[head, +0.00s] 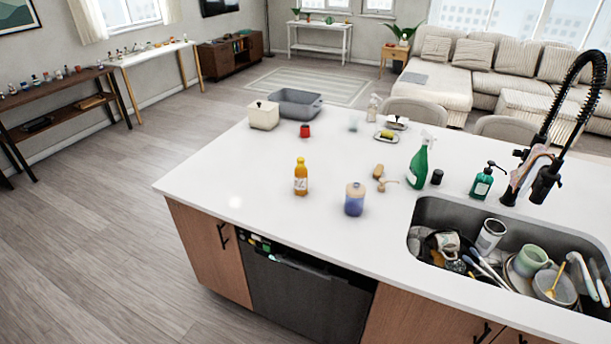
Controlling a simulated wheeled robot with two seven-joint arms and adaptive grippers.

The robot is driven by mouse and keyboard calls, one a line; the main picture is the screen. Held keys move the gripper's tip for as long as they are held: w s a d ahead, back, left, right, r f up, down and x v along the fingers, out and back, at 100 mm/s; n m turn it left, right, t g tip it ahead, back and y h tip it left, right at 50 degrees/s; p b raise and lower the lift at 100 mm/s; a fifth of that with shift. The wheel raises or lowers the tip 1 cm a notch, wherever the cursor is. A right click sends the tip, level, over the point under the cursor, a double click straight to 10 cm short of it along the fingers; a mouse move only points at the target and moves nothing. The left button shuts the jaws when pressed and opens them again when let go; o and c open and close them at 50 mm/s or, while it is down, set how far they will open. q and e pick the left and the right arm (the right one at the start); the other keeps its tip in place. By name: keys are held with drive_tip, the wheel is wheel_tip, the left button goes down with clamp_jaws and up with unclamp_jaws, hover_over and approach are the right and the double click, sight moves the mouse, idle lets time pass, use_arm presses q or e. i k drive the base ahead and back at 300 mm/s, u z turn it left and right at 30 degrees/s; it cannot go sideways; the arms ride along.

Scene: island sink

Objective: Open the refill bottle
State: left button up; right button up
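Several bottles stand on the white island counter (250,165), and none is plainly marked as the refill bottle. An orange bottle (301,178) with a pale label stands upright near the middle, its top appearing closed. To its right is a squat, blue-tinted container (354,203) with a beige lid. A green spray bottle (418,166) and a dark green pump bottle (482,182) stand further right, near the sink. A small clear bottle (373,108) stands at the far edge. Neither of my grippers is in view.
The sink (425,217) at right holds dishes and utensils, under a tall black faucet (547,150). A black cylinder (437,177), wooden brush (378,172), red cup (305,131), white canister (264,116) and grey tub (296,103) stand around. The counter's left front is clear.

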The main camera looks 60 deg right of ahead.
sight(300, 172)
drive_tip(key=z, duration=0.65)
drive_tip(key=i, duration=0.8)
drive_tip(key=z, duration=0.9)
